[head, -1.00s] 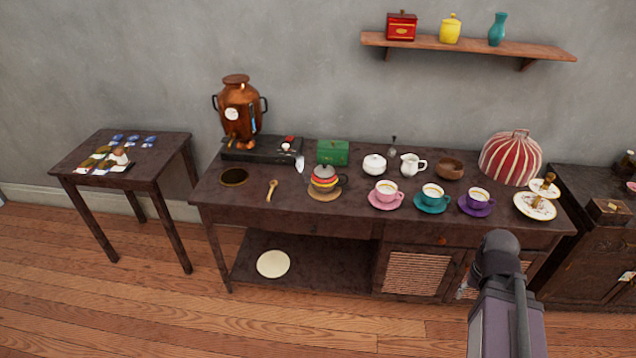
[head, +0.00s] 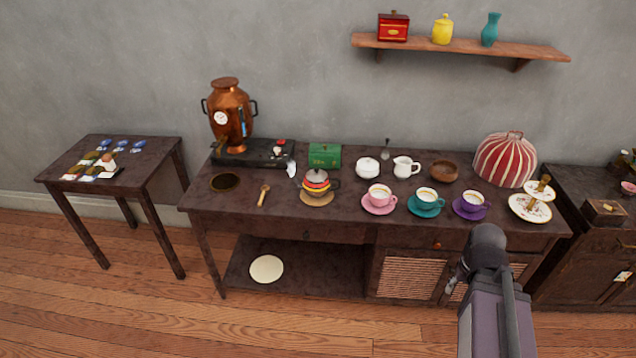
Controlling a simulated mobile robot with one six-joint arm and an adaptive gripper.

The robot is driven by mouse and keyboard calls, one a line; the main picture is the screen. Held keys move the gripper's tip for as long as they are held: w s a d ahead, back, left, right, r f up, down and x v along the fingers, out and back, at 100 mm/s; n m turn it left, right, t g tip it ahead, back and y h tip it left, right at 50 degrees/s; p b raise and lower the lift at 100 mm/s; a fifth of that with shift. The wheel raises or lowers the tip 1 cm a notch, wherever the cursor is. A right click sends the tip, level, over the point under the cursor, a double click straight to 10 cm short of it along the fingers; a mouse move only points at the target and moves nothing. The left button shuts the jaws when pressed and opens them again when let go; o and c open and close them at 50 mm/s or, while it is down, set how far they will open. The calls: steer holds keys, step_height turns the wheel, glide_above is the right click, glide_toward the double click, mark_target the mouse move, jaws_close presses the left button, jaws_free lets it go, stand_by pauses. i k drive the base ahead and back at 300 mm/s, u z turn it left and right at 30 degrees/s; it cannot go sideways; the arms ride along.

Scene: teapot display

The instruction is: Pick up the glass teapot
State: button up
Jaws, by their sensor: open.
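The only teapot (head: 317,184) I see stands upright on a round tan mat (head: 316,200) at the front of the long dark table (head: 285,222). It has a grey lid, a dark handle on the right, and a body banded in red, yellow and orange. I cannot tell from here whether it is glass. My arm shows at the lower right, in front of the table and well apart from the teapot. My gripper's jaws do not show; the arm hides them.
A copper urn (head: 229,108) stands behind left and a green box (head: 324,155) behind the teapot. A pink cup (head: 380,195) is close on its right. A wooden spoon (head: 263,195) and a white-bladed utensil (head: 291,168) lie to its left. Floor in front is clear.

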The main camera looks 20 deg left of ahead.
mark_target(315, 189)
steer(key=i, duration=0.85)
